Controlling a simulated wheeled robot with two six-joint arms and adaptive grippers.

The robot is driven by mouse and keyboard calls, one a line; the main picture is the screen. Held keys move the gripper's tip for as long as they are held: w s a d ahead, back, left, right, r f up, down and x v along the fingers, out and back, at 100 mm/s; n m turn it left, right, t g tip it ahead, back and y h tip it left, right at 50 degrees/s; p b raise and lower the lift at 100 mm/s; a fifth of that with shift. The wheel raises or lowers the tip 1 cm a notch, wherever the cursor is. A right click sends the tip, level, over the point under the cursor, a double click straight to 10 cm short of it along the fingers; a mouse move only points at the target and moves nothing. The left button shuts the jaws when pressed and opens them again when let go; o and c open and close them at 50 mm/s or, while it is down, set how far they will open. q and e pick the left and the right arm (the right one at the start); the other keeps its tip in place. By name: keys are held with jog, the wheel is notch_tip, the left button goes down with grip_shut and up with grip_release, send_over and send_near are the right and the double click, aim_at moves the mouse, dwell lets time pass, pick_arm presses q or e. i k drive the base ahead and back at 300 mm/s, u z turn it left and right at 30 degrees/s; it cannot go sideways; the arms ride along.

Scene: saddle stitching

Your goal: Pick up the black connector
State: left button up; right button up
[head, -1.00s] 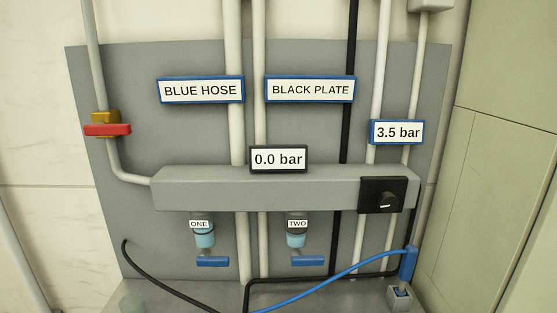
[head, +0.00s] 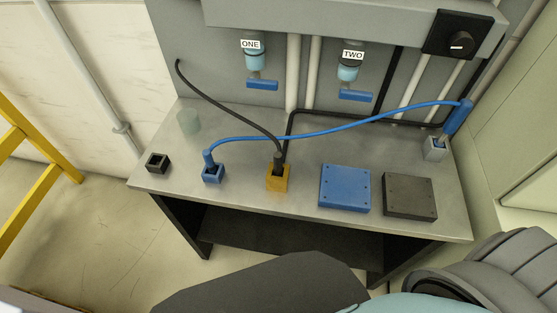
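The black connector (head: 279,161) stands upright in an orange-yellow square holder (head: 277,180) on the metal table (head: 240,196). Its black hose (head: 228,116) rises from its top and curves back to the upper left, to the panel. A blue connector (head: 208,158) stands in a blue holder (head: 213,175) to its left, with a blue hose (head: 330,128) running right to a blue fitting (head: 457,118). Neither gripper shows in the head view.
A blue plate (head: 344,188) and a black plate (head: 410,196) lie on the right. Valves ONE (head: 262,85) and TWO (head: 355,96) hang above. The table's front edge is bare.

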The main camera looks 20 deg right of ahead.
aim_at(277, 155)
jog(key=z, duration=0.55)
jog(key=k, duration=1.25)
jog(key=z, duration=0.75)
jog(key=i, duration=0.6)
jog(key=z, duration=0.35)
